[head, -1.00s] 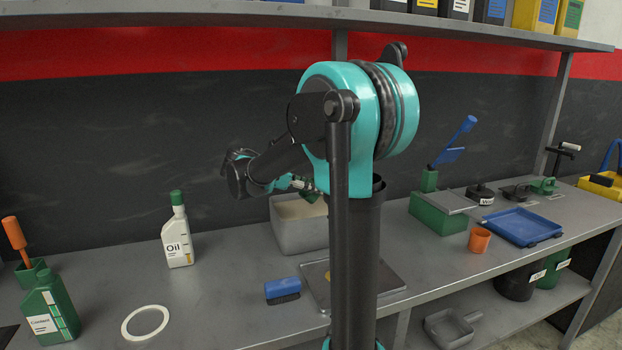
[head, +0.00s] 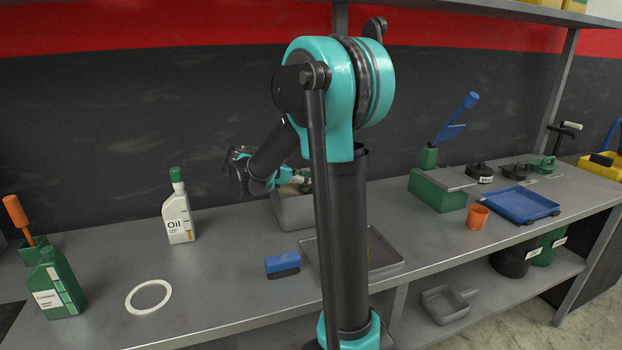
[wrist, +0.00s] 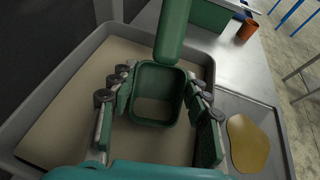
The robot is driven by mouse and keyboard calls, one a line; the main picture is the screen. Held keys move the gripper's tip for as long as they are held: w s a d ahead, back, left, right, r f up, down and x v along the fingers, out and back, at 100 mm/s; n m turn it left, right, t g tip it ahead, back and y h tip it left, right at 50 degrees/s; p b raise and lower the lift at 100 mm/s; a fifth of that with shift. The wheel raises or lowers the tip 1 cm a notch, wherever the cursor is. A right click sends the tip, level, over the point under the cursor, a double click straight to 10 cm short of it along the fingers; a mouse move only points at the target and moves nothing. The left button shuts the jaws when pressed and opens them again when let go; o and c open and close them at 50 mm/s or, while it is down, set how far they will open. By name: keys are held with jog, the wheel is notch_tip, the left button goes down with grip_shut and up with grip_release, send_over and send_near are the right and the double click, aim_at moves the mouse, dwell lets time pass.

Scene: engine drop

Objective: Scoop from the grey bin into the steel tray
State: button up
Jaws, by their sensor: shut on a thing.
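The grey bin (head: 290,215) stands on the bench behind my arm; its tan fill (wrist: 65,105) shows in the wrist view. My gripper (wrist: 158,105) is shut on a green scoop (wrist: 170,68) and holds it over the bin, its handle pointing away from me. The scoop's inside looks tan-grey; I cannot tell whether it holds anything. In the head view my gripper (head: 300,178) is small and partly hidden by my arm. The steel tray (head: 385,270) lies in front of the bin, partly behind my column. In the wrist view a yellow-tan patch (wrist: 247,143) lies on it.
A blue brush (head: 283,264) lies left of the tray. An oil bottle (head: 178,215), a white ring (head: 148,297) and a green coolant bottle (head: 58,285) stand or lie further left. A green box (head: 438,195), an orange cup (head: 478,216) and a blue tray (head: 522,204) are to the right.

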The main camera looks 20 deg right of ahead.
jog(key=shift+d+r+y, duration=0.15)
jog(key=shift+d+y, duration=0.25)
jog(key=shift+y, duration=0.8)
jog(key=shift+w+d+g+y, duration=0.1)
jog(key=shift+g+y, duration=0.3)
jog(key=shift+y, duration=0.9)
notch_tip(320, 180, up, 13)
jog(key=y, duration=0.3)
jog(key=shift+g, duration=0.4)
jog(key=shift+d, duration=0.1)
